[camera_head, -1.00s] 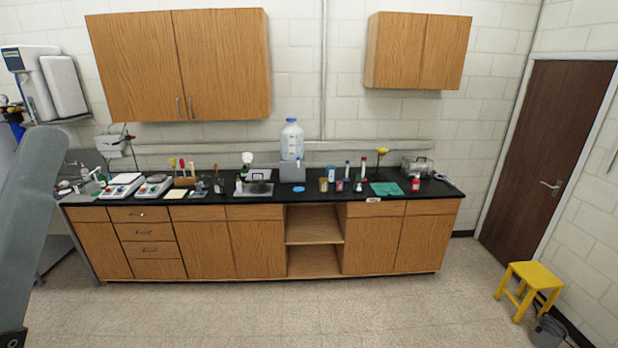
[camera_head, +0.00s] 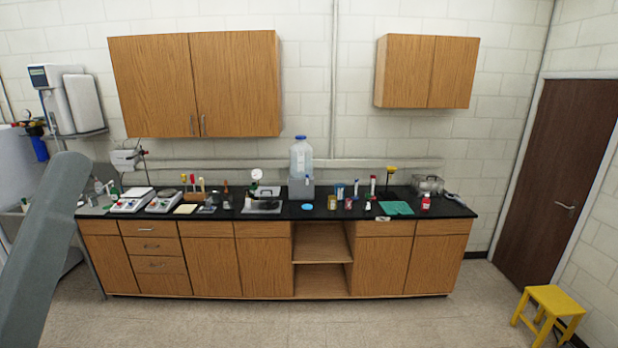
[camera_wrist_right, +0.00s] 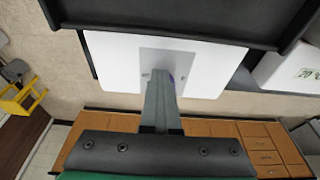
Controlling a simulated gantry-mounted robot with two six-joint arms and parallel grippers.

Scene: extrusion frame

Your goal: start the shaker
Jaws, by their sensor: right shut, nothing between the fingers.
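Two low white devices with sloped front panels, (camera_head: 131,200) and (camera_head: 164,201), stand at the left of the black bench top in the head view. A low grey device (camera_head: 262,207) with a flat top stands left of the bench's middle. I cannot tell from their small size which one is the shaker. My right gripper (camera_wrist_right: 158,82) is shut and empty in the right wrist view, in front of a white panel. It is not in the head view, and the bench is well away from it. My left gripper is not in view.
The black bench (camera_head: 280,213) runs along the back wall, with several bottles and tools on it. A large clear bottle (camera_head: 301,160) stands mid-bench. Wall cabinets (camera_head: 195,85) hang above. A yellow stool (camera_head: 549,300) stands at the right. The floor before the bench is clear.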

